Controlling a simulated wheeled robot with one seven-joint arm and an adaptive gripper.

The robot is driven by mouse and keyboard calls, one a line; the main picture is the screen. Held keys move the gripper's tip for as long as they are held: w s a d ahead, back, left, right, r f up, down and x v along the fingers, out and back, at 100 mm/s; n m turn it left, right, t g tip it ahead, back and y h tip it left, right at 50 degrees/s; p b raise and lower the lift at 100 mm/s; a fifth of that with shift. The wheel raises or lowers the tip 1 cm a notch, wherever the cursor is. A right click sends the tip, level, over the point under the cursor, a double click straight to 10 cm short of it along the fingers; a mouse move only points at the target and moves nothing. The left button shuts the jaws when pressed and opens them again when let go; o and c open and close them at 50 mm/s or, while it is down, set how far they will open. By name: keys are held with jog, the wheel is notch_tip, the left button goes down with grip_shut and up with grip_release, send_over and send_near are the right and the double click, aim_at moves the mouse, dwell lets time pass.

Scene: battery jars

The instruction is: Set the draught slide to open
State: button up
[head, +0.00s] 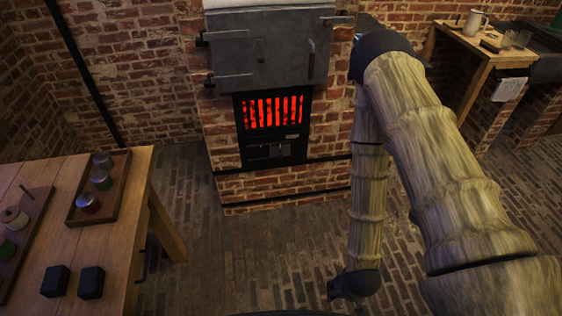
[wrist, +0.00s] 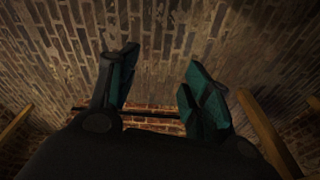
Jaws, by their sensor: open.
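The draught slide (head: 278,151) appears to be the small metal piece on the dark panel under the glowing grate (head: 273,112) of the brick furnace. Its setting is too small to tell. My gripper (wrist: 160,62) is open and empty in the wrist view, with two dark teal fingers spread over brick paving. In the head view my arm hangs down to the right of the furnace front, and the gripper's fingers cannot be made out there. The slide does not show in the wrist view.
A wooden table (head: 118,222) at left holds a tray (head: 122,180) of jars and two black blocks (head: 72,282). A grey metal door (head: 262,48) is above the grate. A wooden bench (head: 490,55) stands at back right. The brick floor before the furnace is clear.

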jog(key=w+a+f+m+t+b, duration=0.15)
jog(key=w+f+b, duration=0.25)
jog(key=w, duration=0.4)
jog(key=w+a+f+t+b, duration=0.1)
jog(key=w+f+t+b, duration=0.1)
jog(key=w+f+b, duration=0.35)
jog(key=m+t+y+b, duration=0.1)
jog(key=m+t+b, duration=0.85)
jog(key=b, duration=1.95)
send_near(281, 157)
notch_tip(281, 157, down, 2)
jog(key=n+t, duration=0.3)
jog(key=n, duration=0.1)
jog(key=w+b, duration=0.1)
jog(key=w, duration=0.2)
jog(key=w+b, duration=0.1)
jog(key=w, duration=0.3)
jog(key=w+b, duration=0.1)
jog(key=w, duration=0.2)
jog(key=shift+w+a+f, duration=0.2)
jog(key=shift+w+a, duration=0.15)
jog(key=shift+w, duration=0.05)
grip_shut()
